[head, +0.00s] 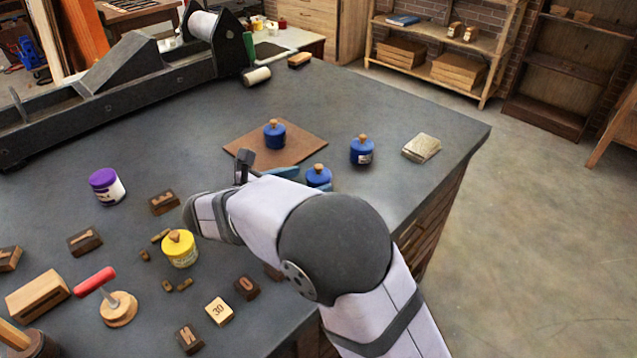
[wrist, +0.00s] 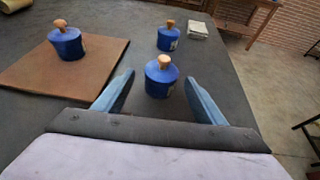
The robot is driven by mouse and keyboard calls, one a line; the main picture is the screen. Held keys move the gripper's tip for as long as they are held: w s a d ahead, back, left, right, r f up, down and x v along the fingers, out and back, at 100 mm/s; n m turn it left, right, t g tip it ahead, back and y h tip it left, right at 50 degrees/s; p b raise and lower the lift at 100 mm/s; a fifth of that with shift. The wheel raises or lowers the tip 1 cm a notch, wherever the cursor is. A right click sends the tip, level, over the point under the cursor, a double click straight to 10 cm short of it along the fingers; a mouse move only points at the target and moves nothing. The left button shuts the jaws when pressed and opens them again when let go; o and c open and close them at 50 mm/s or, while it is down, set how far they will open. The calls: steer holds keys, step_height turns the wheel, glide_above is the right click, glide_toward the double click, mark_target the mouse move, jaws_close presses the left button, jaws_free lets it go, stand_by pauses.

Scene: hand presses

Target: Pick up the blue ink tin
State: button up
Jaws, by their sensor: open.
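Three blue ink tins with wooden knobs stand upright on the dark bench. One tin (head: 318,175) is nearest my gripper (head: 301,179); in the wrist view this tin (wrist: 161,80) shows in the gap between the two light-blue fingers of my gripper (wrist: 159,77). The fingers are spread wide, with a gap on each side of the tin. I cannot tell how far it reaches between them. A second tin (head: 274,134), also in the wrist view (wrist: 66,44), stands on the brown mat. A third tin (head: 361,151), with a pale label, stands behind the nearest tin (wrist: 168,40).
The brown mat (head: 305,146) lies left of the nearest tin. A pale block (head: 421,148) is near the bench's right edge. A yellow tin (head: 180,250), a purple-lidded jar (head: 107,186) and several wooden blocks stand at the left. A large press (head: 150,85) lines the back.

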mark_target(311, 181)
steer(key=shift+p+x, duration=0.4)
steer(key=shift+x, duration=2.2)
steer(key=shift+s+f, duration=0.15)
steer(key=shift+f, duration=0.05)
steer(key=c, duration=1.4)
